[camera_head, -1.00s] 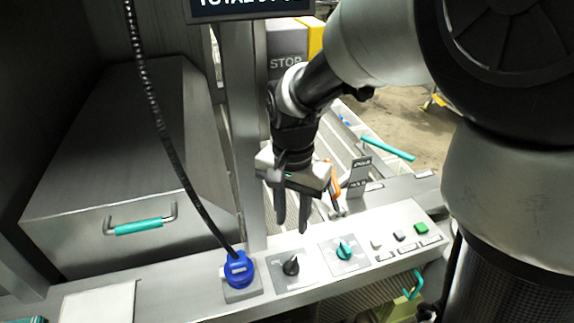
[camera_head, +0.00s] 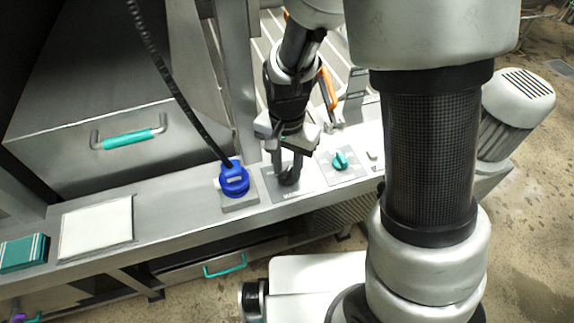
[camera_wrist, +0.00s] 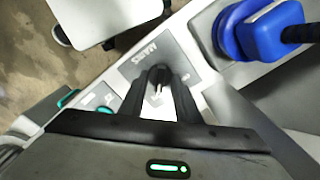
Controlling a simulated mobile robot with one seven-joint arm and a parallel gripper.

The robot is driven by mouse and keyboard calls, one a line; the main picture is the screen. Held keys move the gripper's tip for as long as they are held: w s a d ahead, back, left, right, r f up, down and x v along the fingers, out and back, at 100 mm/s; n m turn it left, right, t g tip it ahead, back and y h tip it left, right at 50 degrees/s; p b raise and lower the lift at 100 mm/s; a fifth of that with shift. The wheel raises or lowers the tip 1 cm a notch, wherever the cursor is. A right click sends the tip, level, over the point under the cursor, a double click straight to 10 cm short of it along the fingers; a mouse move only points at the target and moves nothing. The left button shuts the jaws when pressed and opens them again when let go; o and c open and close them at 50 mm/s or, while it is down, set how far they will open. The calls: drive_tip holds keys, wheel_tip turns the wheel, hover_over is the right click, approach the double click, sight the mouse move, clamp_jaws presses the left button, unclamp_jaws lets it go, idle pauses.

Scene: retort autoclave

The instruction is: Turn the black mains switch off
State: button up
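The black mains switch (camera_head: 288,178) is a round knob on a grey plate lettered MAINS (camera_head: 296,192), on the sloping panel. In the wrist view the knob (camera_wrist: 159,76) is dark with a pale mark, and its plate (camera_wrist: 140,61) shows around it. My gripper (camera_head: 287,170) points down at the knob. Its two dark fingers stand apart, one on each side of the knob, in the wrist view too (camera_wrist: 160,85). I cannot tell whether they press on it. The fingers partly hide the knob in the head view.
A blue plug (camera_head: 234,179) with a black cable stands close left of the switch. A teal knob (camera_head: 340,161) is close right. A white plate (camera_head: 96,228) and a teal box (camera_head: 22,252) lie further left. A teal drawer handle (camera_head: 225,266) sits below the panel.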

clamp_jaws()
drive_tip(key=shift+n, duration=0.4)
drive_tip(key=n, duration=0.6)
drive_tip(key=n+p, duration=0.1)
drive_tip(key=n, duration=0.4)
drive_tip(key=shift+r+n, duration=0.1)
drive_tip(key=shift+n, duration=0.3)
drive_tip(key=n+p, duration=0.2)
drive_tip(key=n, duration=0.3)
drive_tip(key=shift+n, duration=0.3)
